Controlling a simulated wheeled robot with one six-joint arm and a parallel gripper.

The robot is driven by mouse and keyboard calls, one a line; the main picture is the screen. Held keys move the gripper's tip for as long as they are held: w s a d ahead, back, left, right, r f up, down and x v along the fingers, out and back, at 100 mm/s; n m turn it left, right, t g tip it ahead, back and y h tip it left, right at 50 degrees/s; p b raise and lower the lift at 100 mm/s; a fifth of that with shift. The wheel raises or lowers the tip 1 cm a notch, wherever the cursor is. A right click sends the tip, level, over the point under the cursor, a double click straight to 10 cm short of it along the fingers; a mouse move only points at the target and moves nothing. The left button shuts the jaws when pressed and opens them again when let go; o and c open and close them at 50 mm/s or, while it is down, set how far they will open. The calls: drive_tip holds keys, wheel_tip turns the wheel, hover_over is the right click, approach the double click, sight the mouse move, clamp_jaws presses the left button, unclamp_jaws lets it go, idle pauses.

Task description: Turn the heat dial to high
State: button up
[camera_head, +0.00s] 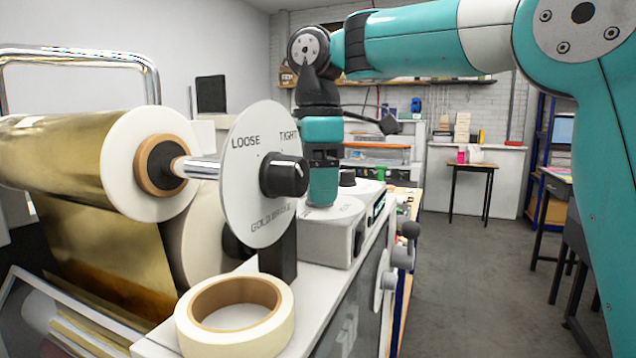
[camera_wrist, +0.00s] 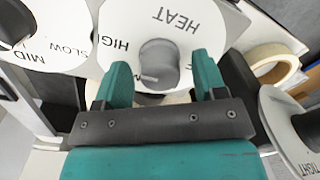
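The heat dial (camera_wrist: 181,20) is a white round plate reading HEAT, with HIGH at its left, in the wrist view. The lettering appears upside down. Its grey knob (camera_wrist: 158,60) has a pale pointer mark toward the lower left of the picture. My gripper (camera_wrist: 160,72) is open, one teal finger on each side of the knob, with gaps visible. Whether the tips are level with the knob cannot be told. In the head view my gripper (camera_head: 322,201) points down over a white unit (camera_head: 338,240) and hides the heat knob.
A second dial (camera_wrist: 62,50) with MID and SLOW is at left in the wrist view. A large upright gold-web dial (camera_head: 262,210), marked LOOSE and TIGHT, stands close left of my gripper. A tape roll (camera_head: 270,340) and gold foil roll (camera_head: 75,165) are nearby.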

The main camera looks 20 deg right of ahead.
wheel_tip(320, 180, up, 17)
drive_tip(key=p, duration=1.7)
drive_tip(key=shift+w+r+p, duration=0.2)
drive_tip(key=shift+w+p, duration=0.1)
